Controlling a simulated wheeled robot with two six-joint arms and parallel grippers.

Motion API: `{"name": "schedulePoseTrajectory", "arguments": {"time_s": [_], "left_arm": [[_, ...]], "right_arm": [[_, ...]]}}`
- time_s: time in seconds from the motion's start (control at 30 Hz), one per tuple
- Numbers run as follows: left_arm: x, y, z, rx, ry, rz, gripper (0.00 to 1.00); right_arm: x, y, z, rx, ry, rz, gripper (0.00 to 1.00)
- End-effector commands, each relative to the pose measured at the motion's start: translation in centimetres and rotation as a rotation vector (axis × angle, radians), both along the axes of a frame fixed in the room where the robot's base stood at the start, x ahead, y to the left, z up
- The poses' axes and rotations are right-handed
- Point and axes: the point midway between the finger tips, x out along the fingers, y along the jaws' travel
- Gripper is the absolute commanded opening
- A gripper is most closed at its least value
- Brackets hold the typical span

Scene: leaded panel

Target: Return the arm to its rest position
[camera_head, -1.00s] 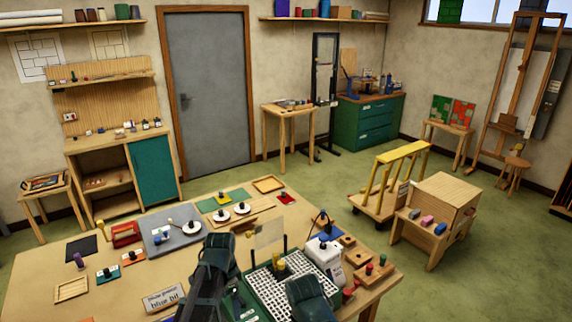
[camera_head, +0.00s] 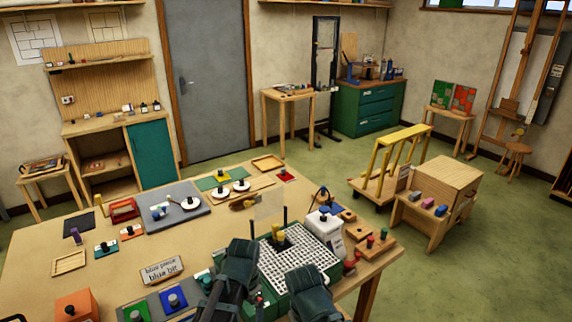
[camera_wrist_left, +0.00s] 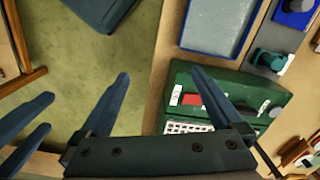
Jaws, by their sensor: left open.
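My left arm (camera_head: 235,268) and right arm (camera_head: 308,290) are at the bottom of the head view, near the table's front edge. The arms hide their fingers there. In the left wrist view my left gripper (camera_wrist_left: 160,73) has its two dark blue fingers spread, with nothing between them. The right finger overlaps the edge of a green box (camera_wrist_left: 240,105) in the picture; I cannot tell whether they touch. Two more blue fingers, apparently my right gripper (camera_wrist_left: 49,110), enter from the left edge, parallel with an empty gap between them.
The table (camera_head: 45,245) is crowded. Open floor (camera_head: 450,285) is at the right.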

Motion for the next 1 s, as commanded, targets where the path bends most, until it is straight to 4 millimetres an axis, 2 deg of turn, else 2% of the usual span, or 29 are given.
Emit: {"name": "schedulePoseTrajectory", "arguments": {"time_s": [0.03,0.1,0.2,0.33,0.53,1.0], "left_arm": [[-1.4,-0.8,-2.6,0.008,0.001,0.031,1.0],[-3.1,-1.7,-4.7,0.021,-0.001,0.095,1.0],[-5.2,-3.0,-7.3,0.039,-0.007,0.189,1.0],[-7.1,-4.0,-9.3,0.059,-0.015,0.284,1.0],[-8.4,-4.6,-10.3,0.071,-0.022,0.353,1.0],[-8.3,-4.6,-10.2,0.071,-0.022,0.36,1.0]], "right_arm": [[0.0,0.0,-2.6,0.0,0.0,0.001,0.67],[0.0,0.0,-4.7,-0.001,-0.001,0.002,0.67],[0.0,0.0,-7.4,-0.001,-0.001,0.004,0.67],[0.0,0.0,-9.4,-0.001,-0.002,0.005,0.67],[0.0,0.0,-10.5,-0.001,-0.002,0.006,0.67],[0.0,0.0,-10.3,-0.001,-0.002,0.006,0.67]]}}
